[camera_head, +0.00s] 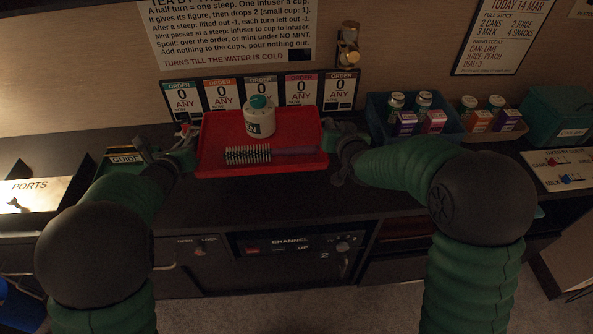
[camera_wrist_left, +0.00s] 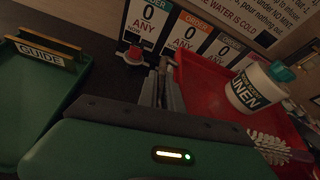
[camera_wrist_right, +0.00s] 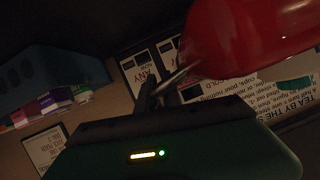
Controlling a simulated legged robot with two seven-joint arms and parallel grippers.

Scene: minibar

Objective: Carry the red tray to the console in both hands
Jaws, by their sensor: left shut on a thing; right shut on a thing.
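The red tray (camera_head: 215,158) is in the middle of the head view, over the dark counter. A white canister with a green lid (camera_head: 259,118) stands on it, and a bristle brush with a purple handle (camera_head: 250,154) lies in front. My left gripper (camera_head: 188,143) is shut on the tray's left edge. My right gripper (camera_head: 334,143) is shut on its right edge. The left wrist view shows the tray (camera_wrist_left: 205,90) beside the fingers; the right wrist view shows its red side (camera_wrist_right: 235,40). A dark front with a CHANNEL panel (camera_head: 295,244) is below; no label names the console.
Order cards (camera_head: 221,95) stand behind the tray. A blue bin (camera_head: 380,128) of bottles and cartons and a green box (camera_head: 555,115) are at right. A GUIDE tray (camera_head: 124,158) and a PORTS box (camera_head: 40,190) are at left. The counter front is clear.

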